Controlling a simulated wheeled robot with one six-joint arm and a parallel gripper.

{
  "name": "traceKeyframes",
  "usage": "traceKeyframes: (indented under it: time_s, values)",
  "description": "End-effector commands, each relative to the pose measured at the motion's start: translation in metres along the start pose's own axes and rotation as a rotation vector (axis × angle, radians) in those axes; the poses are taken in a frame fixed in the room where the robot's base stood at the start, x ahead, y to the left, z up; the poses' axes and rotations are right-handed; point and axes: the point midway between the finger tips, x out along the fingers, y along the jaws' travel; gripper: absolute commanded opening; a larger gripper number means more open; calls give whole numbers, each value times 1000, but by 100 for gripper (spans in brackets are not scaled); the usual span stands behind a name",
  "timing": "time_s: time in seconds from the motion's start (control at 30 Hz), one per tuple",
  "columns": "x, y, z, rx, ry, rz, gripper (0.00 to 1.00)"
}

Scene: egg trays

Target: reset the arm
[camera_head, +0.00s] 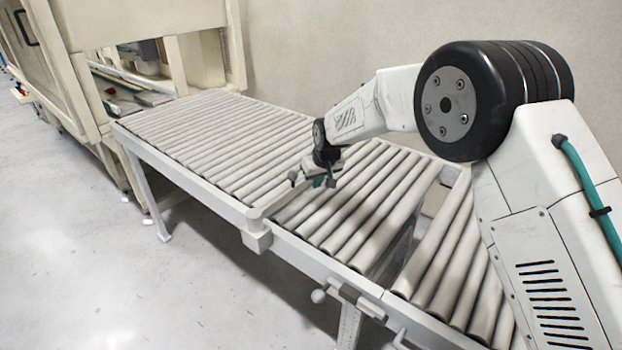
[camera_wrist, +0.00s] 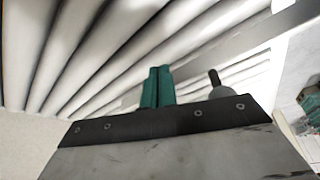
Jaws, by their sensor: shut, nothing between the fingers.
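My arm reaches in from the right in the head view, bent at its large black joint. My gripper (camera_head: 325,182) hangs over the roller conveyor (camera_head: 215,142), near its front rail. In the wrist view my gripper (camera_wrist: 157,87) shows two green fingers pressed together with nothing between them. The rollers (camera_wrist: 90,50) fill the upper part of that view behind the fingers. No egg tray is seen in either view.
A beige machine (camera_head: 150,25) with an opening stands at the conveyor's far end. A plain wall (camera_head: 310,45) runs behind the conveyor. The rollers are bare. A gap (camera_head: 410,240) splits the near rollers. The grey floor (camera_head: 80,220) at left is clear.

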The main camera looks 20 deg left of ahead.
Motion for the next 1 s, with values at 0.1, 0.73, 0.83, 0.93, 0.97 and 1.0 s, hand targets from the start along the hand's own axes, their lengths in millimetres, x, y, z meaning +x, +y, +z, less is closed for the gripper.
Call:
traceKeyframes:
  time_s: [0.1, 0.73, 0.83, 0.93, 0.97, 1.0]
  values:
    - [-28, 9, 2, 1, 2, 1, 0]
    - [-89, 15, 32, 21, -102, -10, 0]
    - [-94, 13, 69, 39, -191, -16, 0]
    - [-124, 23, 107, 74, -265, -13, 0]
    - [-134, 26, 117, 86, -281, -12, 0]
    - [-147, 32, 131, 103, -302, -9, 0]
